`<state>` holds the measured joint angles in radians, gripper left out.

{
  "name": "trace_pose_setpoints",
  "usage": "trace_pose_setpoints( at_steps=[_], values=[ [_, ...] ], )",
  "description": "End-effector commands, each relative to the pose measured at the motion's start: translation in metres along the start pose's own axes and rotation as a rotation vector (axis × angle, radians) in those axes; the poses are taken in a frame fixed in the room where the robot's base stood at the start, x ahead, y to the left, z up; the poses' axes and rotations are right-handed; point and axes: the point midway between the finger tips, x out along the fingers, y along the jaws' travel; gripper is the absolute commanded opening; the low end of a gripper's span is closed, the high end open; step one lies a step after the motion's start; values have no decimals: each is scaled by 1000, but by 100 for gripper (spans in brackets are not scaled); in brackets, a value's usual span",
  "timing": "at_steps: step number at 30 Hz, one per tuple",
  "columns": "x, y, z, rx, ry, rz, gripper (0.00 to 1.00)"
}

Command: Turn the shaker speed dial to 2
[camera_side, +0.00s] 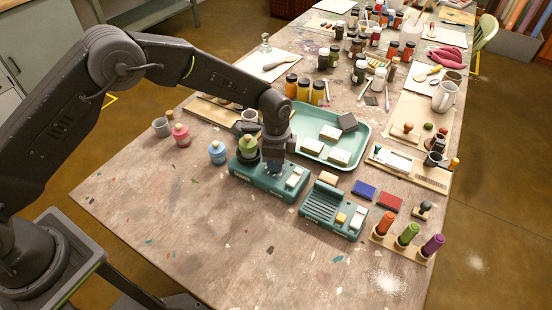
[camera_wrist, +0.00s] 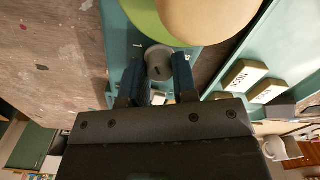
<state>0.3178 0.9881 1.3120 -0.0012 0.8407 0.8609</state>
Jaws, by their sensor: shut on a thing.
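The teal shaker (camera_side: 262,182) stands on the table, with a green jar (camera_side: 249,146) on its left end. My gripper (camera_side: 275,160) reaches down over the middle of the shaker. In the wrist view, my gripper's two fingers (camera_wrist: 159,72) are shut on the round grey speed dial (camera_wrist: 158,60), one on each side. A dark mark shows on the dial's face; I cannot read a number from it. The jar's green body and tan stopper (camera_wrist: 208,14) loom just beyond the dial in the wrist view. My gripper hides the dial in the side view.
A second teal device (camera_side: 330,210) stands right of the shaker. A teal tray (camera_side: 357,146) with several white blocks lies behind. Blue (camera_side: 221,152) and pink (camera_side: 181,135) jars stand left. Ink pads (camera_side: 364,190) and colored-handled tools (camera_side: 408,234) are at right. The front table area is clear.

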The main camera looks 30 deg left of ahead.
Motion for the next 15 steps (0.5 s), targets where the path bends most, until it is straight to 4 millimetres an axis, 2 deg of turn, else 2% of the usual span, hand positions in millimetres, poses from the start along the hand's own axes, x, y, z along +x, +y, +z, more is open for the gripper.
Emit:
trace_pose_setpoints(
  at_steps=[8,15],
  values=[
    [0,0,0,-58,-1,1,3],
    [0,0,0,-217,-2,1,3]
  ],
)
